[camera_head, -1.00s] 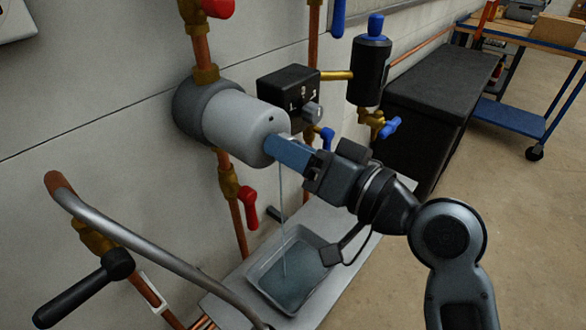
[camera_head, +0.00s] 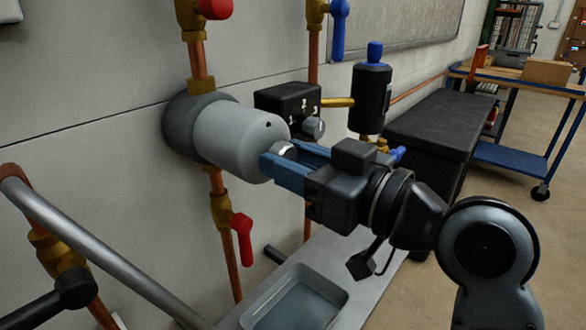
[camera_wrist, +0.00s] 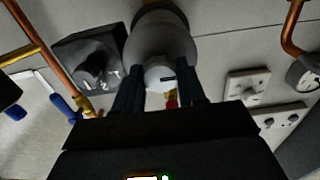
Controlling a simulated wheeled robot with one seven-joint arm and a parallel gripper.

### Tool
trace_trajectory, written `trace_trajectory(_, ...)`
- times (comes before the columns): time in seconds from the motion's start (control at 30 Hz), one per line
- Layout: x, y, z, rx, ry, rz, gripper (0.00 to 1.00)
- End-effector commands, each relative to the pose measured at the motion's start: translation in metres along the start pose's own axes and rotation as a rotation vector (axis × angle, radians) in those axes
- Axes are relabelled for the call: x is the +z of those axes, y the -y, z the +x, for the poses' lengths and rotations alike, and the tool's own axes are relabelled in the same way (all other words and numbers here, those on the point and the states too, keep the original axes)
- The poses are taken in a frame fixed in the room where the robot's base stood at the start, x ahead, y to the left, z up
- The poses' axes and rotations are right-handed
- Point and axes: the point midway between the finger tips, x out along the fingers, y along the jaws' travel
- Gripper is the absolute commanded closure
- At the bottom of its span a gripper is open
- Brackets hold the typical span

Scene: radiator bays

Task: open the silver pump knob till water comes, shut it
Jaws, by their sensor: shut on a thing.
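The pump (camera_head: 228,135) is a grey cylinder on the wall pipe, with a silver knob (camera_head: 285,148) at its front end. My gripper (camera_head: 284,163) reaches in from the right, its blue fingers shut around the knob. In the wrist view the knob (camera_wrist: 158,75) sits between the two dark fingers, in front of the pump body (camera_wrist: 160,38). The fingers hide part of the knob. A grey tray (camera_head: 338,296) stands below with water in it. No water stream shows between the pump and the tray.
A black box with a dial (camera_head: 287,100) is just behind the pump. A red-handled valve (camera_head: 241,235) hangs below it. A curved metal rail (camera_head: 85,248) crosses the lower left. A black bench (camera_head: 440,125) and blue cart (camera_head: 515,160) stand right; floor between is clear.

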Motion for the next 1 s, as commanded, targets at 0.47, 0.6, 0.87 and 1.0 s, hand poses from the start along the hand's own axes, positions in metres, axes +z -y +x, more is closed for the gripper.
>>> trace_trajectory(0.47,0.0008,-0.0007,-0.0002,0.001,0.002,-0.014,0.9)
trace_trajectory(0.6,0.0007,-0.0005,-0.0002,0.001,0.002,-0.014,0.48)
trace_trajectory(0.87,0.0003,-0.0002,0.0,0.0,0.001,-0.014,0.34)
trace_trajectory(1.0,0.0002,-0.0002,-0.0011,0.0,0.0,-0.014,0.34)
